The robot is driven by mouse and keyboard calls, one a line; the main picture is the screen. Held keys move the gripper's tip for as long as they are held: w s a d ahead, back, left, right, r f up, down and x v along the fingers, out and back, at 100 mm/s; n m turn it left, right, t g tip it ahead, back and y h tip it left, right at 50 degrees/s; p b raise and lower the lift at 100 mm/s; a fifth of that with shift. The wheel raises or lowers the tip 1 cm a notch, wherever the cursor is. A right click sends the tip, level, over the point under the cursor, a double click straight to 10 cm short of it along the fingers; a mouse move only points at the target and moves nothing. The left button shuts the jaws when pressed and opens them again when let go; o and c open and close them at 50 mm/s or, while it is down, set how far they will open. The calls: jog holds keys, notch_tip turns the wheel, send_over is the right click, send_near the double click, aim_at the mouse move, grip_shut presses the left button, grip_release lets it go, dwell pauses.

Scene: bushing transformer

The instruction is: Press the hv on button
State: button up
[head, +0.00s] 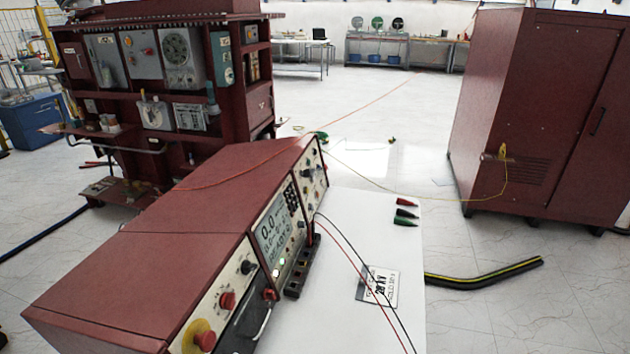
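In the head view a long dark red test set (165,235) lies across the foreground, its sloped front panel facing right. A large red stop knob on a yellow base (204,340) is at its near end. Above it are a smaller red knob (227,299) and a black knob (247,267). A small lit green light or button (276,272) and a red button (269,294) sit below the lit display (273,238), which reads about 0.0. The labels are too small to read, so I cannot tell which is the hv on button. My gripper is not in view.
A dark red cabinet (535,110) stands right, an equipment rack (170,90) left. The floor beyond is mostly open, with cables.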

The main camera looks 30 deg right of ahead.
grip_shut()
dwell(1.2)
